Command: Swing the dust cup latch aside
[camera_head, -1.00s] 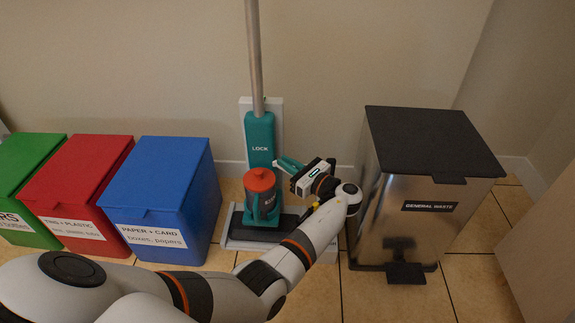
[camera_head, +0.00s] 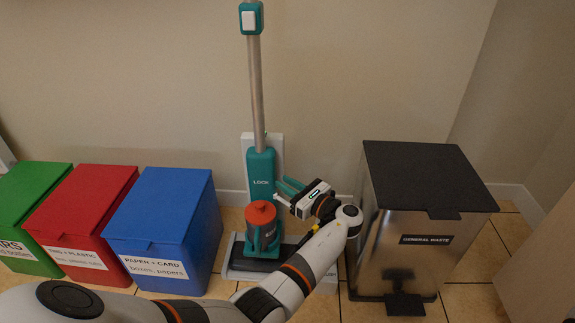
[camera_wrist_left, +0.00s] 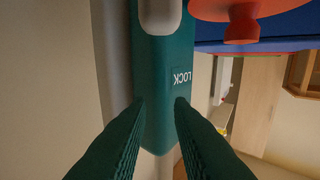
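The upright vacuum cleaner has a teal body (camera_head: 261,170) marked LOCK, with the dust cup (camera_head: 262,229) and its orange lid (camera_head: 260,213) in front. In the left wrist view, the teal body (camera_wrist_left: 165,55) fills the middle, with LOCK inverted. A pale rounded piece (camera_wrist_left: 160,14) lies over it at the top edge; it may be the latch, but I cannot tell. The orange lid (camera_wrist_left: 245,12) is at upper right. My left gripper (camera_head: 281,190) is open, just right of the body; its fingers (camera_wrist_left: 158,105) show a gap with nothing held. My right gripper is out of view.
A steel general waste bin (camera_head: 420,230) stands close right of my left wrist. Blue (camera_head: 165,215), red (camera_head: 85,205) and green (camera_head: 30,205) bins stand at left. The wall is close behind the vacuum's metal pole (camera_head: 256,90).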

